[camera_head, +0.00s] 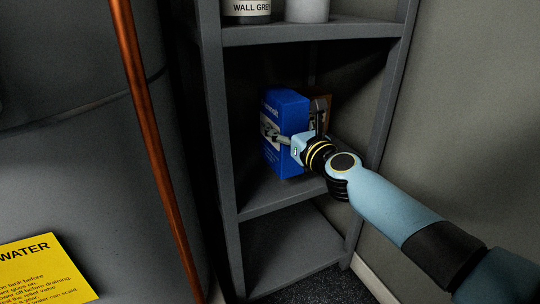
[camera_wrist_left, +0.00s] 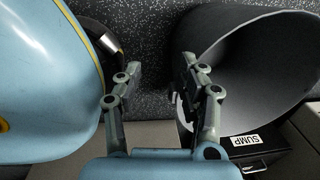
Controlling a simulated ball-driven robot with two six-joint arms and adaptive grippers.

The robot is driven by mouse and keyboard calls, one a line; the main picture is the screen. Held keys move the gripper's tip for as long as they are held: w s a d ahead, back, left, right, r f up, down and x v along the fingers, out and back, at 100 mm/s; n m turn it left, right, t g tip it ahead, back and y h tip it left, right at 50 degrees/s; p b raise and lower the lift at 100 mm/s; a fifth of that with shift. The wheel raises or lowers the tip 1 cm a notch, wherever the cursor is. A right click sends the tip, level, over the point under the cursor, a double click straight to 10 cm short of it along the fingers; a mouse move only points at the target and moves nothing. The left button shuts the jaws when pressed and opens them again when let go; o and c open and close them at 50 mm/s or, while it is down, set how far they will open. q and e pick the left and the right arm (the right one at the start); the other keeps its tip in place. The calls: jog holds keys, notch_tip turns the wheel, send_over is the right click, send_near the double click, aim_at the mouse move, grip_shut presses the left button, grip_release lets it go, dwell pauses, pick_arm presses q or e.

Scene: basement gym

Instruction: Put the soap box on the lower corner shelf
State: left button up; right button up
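The soap box (camera_head: 286,160) is a blue upright carton in the head view. It is inside the middle compartment of the grey corner shelf unit, just above or on the middle board (camera_head: 250,196); I cannot tell if it touches. My right gripper (camera_head: 295,137) reaches in from the right with its fingers around the box, one across its printed left face and the other at its right side. A lower board (camera_head: 290,250) below is bare. In the left wrist view my left gripper (camera_wrist_left: 160,88) is open and empty, away from the shelf.
Behind the right gripper is a small brownish item (camera_head: 325,103), partly hidden. The upper board (camera_head: 300,31) carries a can labelled WALL GREY (camera_head: 246,8) and a pale container (camera_head: 307,10). A copper pipe (camera_head: 152,140) and tank stand left. A SUMP-labelled black box (camera_wrist_left: 262,155) shows in the wrist view.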

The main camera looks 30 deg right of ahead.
aim_at(260, 135)
jog(key=w+a+f+b, duration=0.2)
jog(key=shift+w+a+f, duration=0.2)
jog(key=shift+w+a, duration=0.15)
jog(key=shift+w, duration=0.05)
jog(key=shift+s+f, duration=0.1)
jog(key=shift+f, duration=0.15)
notch_tip(260, 135, down, 3)
jog(key=b, duration=0.3)
pick_arm(q)
jog(key=w+d+r, duration=0.4)
jog(key=w+r, duration=0.8)
jog(key=shift+w+t, duration=0.2)
jog(key=shift+t, duration=0.1)
pick_arm(e)
jog(key=shift+f, duration=0.1)
pick_arm(q)
jog(key=shift+w+r, duration=0.1)
jog(key=shift+w, duration=0.05)
pick_arm(e)
jog(key=o, duration=1.8)
jog(key=shift+f, duration=0.1)
pick_arm(q)
jog(key=shift+r, duration=0.1)
